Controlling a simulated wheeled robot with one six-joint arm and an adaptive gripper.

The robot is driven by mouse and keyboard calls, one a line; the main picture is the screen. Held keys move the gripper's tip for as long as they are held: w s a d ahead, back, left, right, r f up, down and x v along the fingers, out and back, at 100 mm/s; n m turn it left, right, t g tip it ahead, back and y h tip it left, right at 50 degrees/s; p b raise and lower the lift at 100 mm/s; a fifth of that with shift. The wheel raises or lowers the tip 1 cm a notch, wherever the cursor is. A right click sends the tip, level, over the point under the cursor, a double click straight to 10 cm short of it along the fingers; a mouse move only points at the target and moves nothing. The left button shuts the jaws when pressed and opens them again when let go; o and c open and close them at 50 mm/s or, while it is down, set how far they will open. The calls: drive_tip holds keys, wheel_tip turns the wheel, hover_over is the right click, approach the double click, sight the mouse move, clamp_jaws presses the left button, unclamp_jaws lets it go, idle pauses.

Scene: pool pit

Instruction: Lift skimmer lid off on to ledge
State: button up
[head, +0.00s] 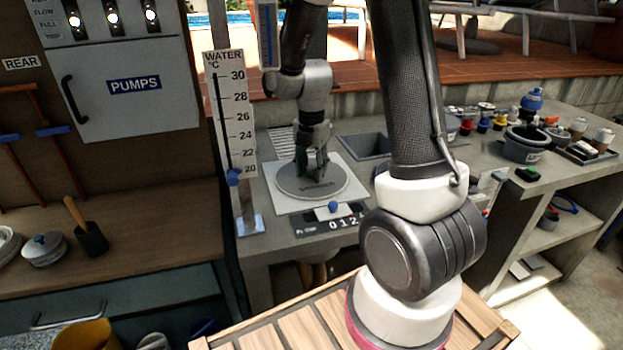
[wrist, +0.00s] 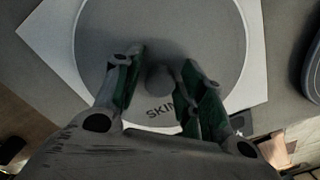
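The skimmer lid (head: 296,190) is a round grey disc lying on a white square plate (head: 277,207) on the concrete counter. In the wrist view the lid (wrist: 210,30) fills the upper middle, with part of its lettering "SKIM" showing and a small round knob (wrist: 160,82) near its centre. My gripper (head: 312,170) points down over the lid. In the wrist view its two fingers (wrist: 158,95) are apart, one on each side of the knob, with gaps between them and it. Whether the fingertips touch the lid cannot be told.
A water thermometer board (head: 231,120) stands left of the plate. A counter display (head: 335,222) with a blue knob sits in front. A dark recessed basin (head: 365,146) lies behind right. Pots and bottles crowd the right counter, including a grey pot (head: 522,145).

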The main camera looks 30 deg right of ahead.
sight(312, 167)
clamp_jaws()
wheel_tip(312, 167, up, 10)
drive_tip(key=shift+r, duration=0.1)
idle(0.5)
